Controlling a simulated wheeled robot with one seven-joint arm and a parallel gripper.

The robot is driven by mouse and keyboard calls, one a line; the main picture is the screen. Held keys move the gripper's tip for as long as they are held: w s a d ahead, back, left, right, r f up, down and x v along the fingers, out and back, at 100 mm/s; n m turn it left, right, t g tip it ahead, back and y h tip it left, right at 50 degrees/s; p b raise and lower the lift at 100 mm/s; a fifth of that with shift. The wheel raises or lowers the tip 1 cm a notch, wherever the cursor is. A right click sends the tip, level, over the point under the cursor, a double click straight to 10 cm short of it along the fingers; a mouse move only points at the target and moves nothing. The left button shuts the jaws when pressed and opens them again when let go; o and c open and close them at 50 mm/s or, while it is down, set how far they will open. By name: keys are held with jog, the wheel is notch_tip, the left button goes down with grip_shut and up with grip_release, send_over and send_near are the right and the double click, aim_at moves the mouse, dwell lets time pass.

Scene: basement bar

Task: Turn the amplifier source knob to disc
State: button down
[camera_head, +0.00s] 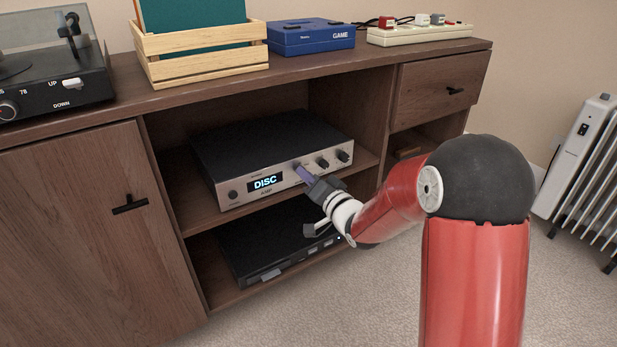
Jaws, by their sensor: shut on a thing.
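The amplifier (256,192) is a silver-fronted box with a black top, standing on the upper shelf of the wooden cabinet. Its blue display (265,183) reads DISC. My gripper (303,174) reaches the front panel right of the display. It is shut on the source knob, which is mostly hidden behind the fingers. Two dark knobs (342,156) show to the right of my gripper. A small round button or knob (233,195) is at the panel's left end.
A dark player (275,272) lies on the lower shelf, below my wrist. The cabinet (75,235) has a closed door at left and a drawer (437,92) at right. A turntable (50,90), crate (200,68), blue GAME box (312,38) and power strip (420,35) stand on top. A radiator (583,150) is at right.

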dwell(0.4)
jog(key=c, duration=1.3)
grip_release()
jog(key=v, duration=0.7)
jog(key=shift+s+d+f, duration=0.1)
jog(key=shift+s+d, duration=0.15)
jog(key=shift+s, duration=0.1)
